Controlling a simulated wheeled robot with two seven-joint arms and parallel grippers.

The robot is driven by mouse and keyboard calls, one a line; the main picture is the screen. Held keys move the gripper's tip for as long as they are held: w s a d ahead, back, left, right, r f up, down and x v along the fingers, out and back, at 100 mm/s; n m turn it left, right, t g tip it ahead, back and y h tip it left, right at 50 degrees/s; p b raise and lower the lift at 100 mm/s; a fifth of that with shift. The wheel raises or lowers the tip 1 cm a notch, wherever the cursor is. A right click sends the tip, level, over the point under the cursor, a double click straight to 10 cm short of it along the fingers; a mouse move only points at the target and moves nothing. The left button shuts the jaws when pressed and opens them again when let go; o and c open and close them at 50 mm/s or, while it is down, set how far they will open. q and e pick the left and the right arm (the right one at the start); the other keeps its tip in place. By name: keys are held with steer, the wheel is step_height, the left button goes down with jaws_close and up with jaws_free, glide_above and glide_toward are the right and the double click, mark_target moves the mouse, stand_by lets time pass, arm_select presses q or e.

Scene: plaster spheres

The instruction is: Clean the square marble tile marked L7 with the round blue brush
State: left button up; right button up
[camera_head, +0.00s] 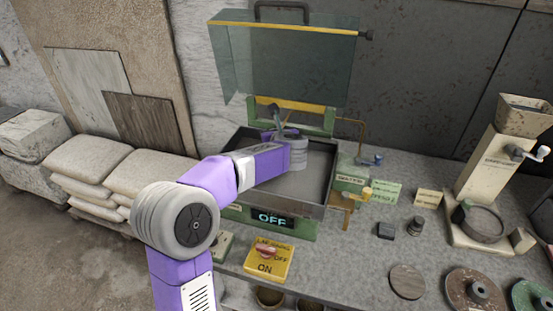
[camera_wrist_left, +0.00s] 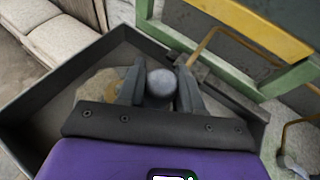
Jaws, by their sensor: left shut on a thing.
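My left gripper (camera_head: 275,113) reaches over the dark open tray (camera_head: 318,180) of a green machine, below its raised clear hood. In the left wrist view, the gripper (camera_wrist_left: 161,88) is shut on a smooth grey-blue round knob (camera_wrist_left: 160,82). I cannot tell whether this knob belongs to the round blue brush; what is below it is hidden. A tan rounded patch (camera_wrist_left: 95,88) shows beside the left finger inside the tray (camera_wrist_left: 40,112). I cannot make out a square marble tile or an L7 mark. My right gripper is not in view.
The machine's display (camera_head: 272,218) reads OFF. Label cards (camera_head: 386,192), a hopper device (camera_head: 490,170) and round discs (camera_head: 408,281) occupy the bench's right. The raised hood (camera_head: 285,62) hangs above the tray.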

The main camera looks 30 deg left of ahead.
arm_select(q)
steer(key=shift+f+b, duration=0.4)
steer(key=shift+f, duration=0.1)
steer(key=shift+w+r, duration=0.1)
steer(key=shift+w, duration=0.2)
steer(key=shift+w+a, duration=0.1)
steer(key=shift+w, duration=0.2)
steer(key=shift+s+d+b, duration=0.25)
steer(key=shift+s+b, duration=0.45)
steer(key=shift+s, duration=0.5)
steer(key=shift+w+a+p, duration=0.25)
steer(key=shift+w+p, duration=0.35)
steer(key=shift+w, duration=0.55)
